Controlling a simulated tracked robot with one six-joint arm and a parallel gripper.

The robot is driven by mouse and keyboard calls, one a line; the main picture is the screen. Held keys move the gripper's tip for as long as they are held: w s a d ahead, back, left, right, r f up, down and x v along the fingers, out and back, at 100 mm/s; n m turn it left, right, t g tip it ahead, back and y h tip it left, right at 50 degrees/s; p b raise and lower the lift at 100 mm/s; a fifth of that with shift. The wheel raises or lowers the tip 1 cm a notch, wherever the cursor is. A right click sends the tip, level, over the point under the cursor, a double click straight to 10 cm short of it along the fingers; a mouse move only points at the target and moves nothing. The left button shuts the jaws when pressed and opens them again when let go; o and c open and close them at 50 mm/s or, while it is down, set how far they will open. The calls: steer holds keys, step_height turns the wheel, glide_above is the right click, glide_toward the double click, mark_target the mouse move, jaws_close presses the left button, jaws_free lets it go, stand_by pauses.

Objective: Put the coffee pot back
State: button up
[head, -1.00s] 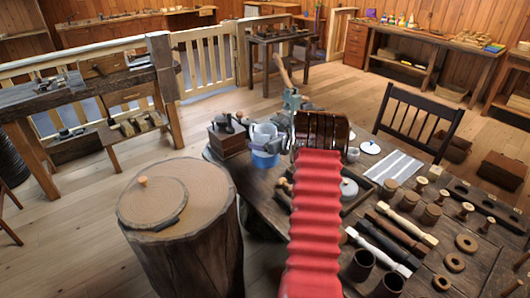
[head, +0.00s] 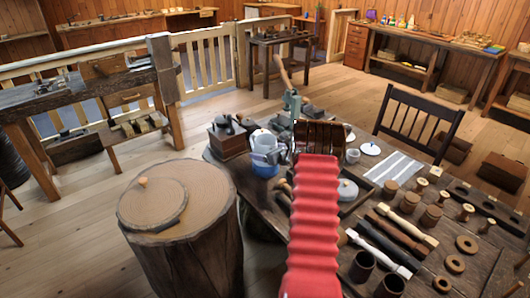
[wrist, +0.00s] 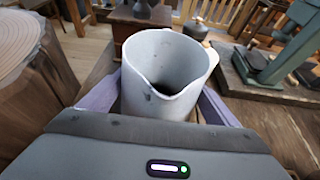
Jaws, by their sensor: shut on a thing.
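A wooden coffee grinder (head: 228,136) stands left of the pot. A green cast tool (head: 292,106) stands behind right. A large stump (head: 180,225) is at the front left. Spools, cups and turned sticks crowd the table's right side. A dark chair (head: 418,118) stands behind.

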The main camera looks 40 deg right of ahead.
steer(key=shift+r, duration=0.15)
steer(key=o, duration=1.9)
steer(key=shift+c, duration=0.2)
steer(key=shift+s+r, duration=0.15)
steer(key=shift+s, duration=0.35)
steer(key=v, duration=1.1)
